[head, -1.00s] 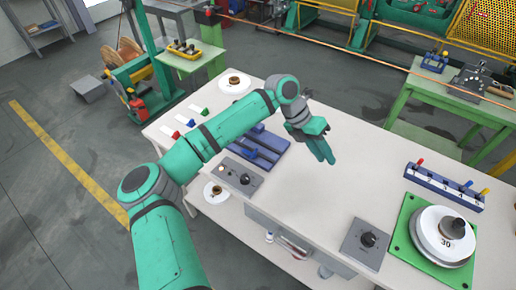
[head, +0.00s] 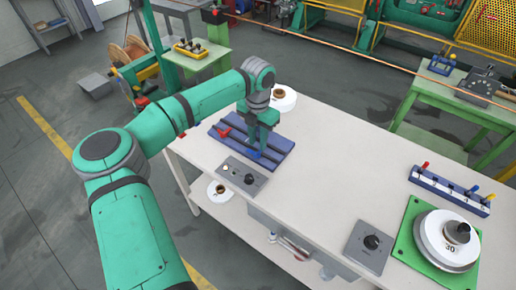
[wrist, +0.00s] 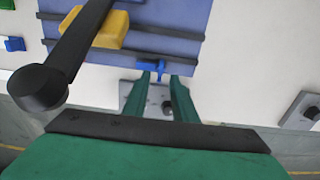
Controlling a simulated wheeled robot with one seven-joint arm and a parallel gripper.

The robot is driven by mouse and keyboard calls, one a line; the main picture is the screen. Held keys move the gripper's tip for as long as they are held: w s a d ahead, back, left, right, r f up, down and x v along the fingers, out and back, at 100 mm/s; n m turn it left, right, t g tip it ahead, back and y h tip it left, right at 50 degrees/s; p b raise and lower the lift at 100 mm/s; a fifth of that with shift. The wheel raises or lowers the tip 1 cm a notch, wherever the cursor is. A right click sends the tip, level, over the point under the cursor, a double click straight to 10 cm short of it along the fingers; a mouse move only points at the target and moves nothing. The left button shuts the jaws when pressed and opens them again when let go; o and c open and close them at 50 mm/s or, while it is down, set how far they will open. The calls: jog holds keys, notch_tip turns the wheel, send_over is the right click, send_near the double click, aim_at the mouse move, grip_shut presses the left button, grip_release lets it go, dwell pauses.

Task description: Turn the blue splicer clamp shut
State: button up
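The blue splicer (head: 273,155) is a flat blue block with dark rails, lying on the white bench. In the wrist view its plate (wrist: 188,23) fills the upper middle. The blue splicer clamp (wrist: 151,66) is a small bright-blue piece at the splicer's near edge in the wrist view. My gripper (wrist: 160,82) has its two green fingers apart, with the clamp just beyond the tips and nearer the left finger. I cannot tell whether they touch. In the head view my gripper (head: 256,148) points down over the splicer and hides part of it.
A red clamp (head: 224,132) stands on the splicer's left. A yellow block (wrist: 97,27) and a dark round-ended lever (wrist: 68,55) show in the wrist view, close to my gripper. A grey knob panel (head: 242,175) lies in front. The bench's middle is clear.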

aim_at(258, 151)
jog(key=shift+f, duration=2.3)
grip_shut()
